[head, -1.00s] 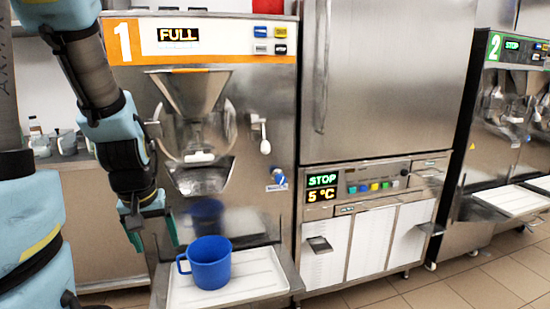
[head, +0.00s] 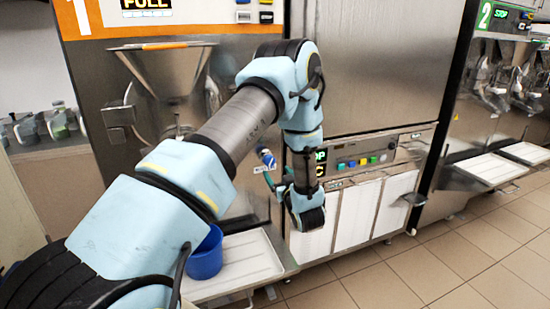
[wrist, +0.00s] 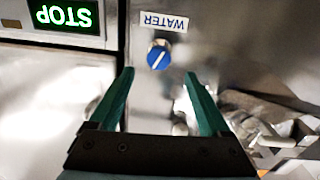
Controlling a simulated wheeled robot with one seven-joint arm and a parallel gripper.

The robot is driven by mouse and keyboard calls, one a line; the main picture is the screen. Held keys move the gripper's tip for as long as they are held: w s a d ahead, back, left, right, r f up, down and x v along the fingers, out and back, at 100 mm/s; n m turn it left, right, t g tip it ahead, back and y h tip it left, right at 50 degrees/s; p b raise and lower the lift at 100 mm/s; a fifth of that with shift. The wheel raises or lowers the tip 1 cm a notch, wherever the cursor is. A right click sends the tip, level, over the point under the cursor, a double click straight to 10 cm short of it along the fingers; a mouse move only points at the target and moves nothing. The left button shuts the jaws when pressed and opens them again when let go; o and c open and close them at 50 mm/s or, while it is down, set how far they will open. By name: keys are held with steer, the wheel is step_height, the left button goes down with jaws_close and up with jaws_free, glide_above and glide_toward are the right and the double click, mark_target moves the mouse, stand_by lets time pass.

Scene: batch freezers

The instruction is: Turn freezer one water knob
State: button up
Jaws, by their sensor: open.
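The water knob (wrist: 159,55) is a round blue knob with a white line, under a WATER label (wrist: 164,22) that appears upside down in the wrist view. In the head view the blue knob (head: 267,158) is on the lower right front of freezer one (head: 75,90). My gripper (wrist: 160,82) is open and empty. Its two green fingers point at the knob, which lies just beyond and between the fingertips, without visible contact. In the head view, my gripper (head: 269,180) is close to the knob and partly hidden by my wrist.
A steel cabinet with a STOP display (wrist: 63,14) adjoins on the right in the head view. Freezer two (head: 490,90) is farther right. Tiled floor is clear at right.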

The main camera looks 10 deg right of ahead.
mark_target(270, 162)
steer(key=w+p, duration=0.1)
steer(key=w, duration=0.2)
steer(key=w+p, duration=0.1)
steer(key=w, duration=0.3)
steer(key=w+p, duration=0.1)
steer(key=w, duration=0.2)
steer(key=shift+w+a, duration=0.25)
steer(key=shift+a, duration=0.1)
steer(key=shift+c, duration=0.2)
jaws_close()
